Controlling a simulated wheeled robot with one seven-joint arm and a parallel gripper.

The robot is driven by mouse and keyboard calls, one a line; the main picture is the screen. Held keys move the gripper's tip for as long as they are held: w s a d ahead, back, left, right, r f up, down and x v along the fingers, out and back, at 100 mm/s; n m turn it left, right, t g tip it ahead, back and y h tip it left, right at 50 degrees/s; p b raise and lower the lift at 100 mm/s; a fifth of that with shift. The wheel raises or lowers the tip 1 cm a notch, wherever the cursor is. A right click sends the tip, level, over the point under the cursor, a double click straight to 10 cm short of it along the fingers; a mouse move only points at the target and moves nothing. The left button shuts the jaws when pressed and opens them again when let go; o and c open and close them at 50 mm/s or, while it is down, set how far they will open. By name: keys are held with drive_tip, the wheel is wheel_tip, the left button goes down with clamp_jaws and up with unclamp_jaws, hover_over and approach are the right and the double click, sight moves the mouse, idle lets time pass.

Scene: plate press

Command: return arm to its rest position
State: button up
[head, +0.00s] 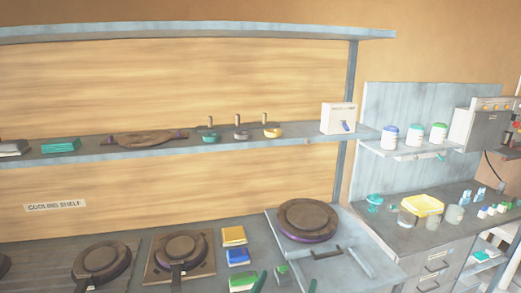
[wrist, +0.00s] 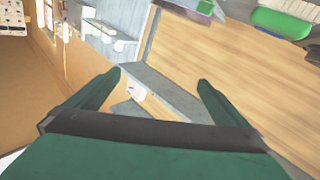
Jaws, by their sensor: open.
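My gripper (wrist: 158,88) is green with a dark band across its base. In the wrist view its two fingers are spread wide apart, with nothing between them. In the head view two green tips, which look like my gripper's fingers (head: 286,285), poke in at the bottom edge, just in front of the worktop. The rest of the arm is out of view there. The wrist view is tilted and shows the wooden back panel (wrist: 255,60) and a shelf edge beyond the fingers.
Dark round plate presses (head: 102,262) stand on the worktop, one on a grey metal stand (head: 335,268). Yellow, blue and green blocks (head: 234,236) lie between them. A shelf (head: 90,152) runs above. A side counter (head: 400,235) at right holds a yellow tray (head: 422,205) and jars.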

drive_tip(key=s+a+f+n+g+y, duration=0.15)
drive_tip(key=s+f+n+y, duration=0.5)
drive_tip(key=s+f, duration=1.2)
drive_tip(key=s+a+m, duration=0.2)
drive_tip(key=s, duration=0.8)
drive_tip(key=s+a+m, duration=0.2)
drive_tip(key=s+a, duration=0.1)
drive_tip(key=s, duration=0.8)
drive_tip(key=shift+s+r+g+y, duration=0.15)
drive_tip(key=shift+r+g+y, duration=0.15)
drive_tip(key=shift+g+y, duration=0.05)
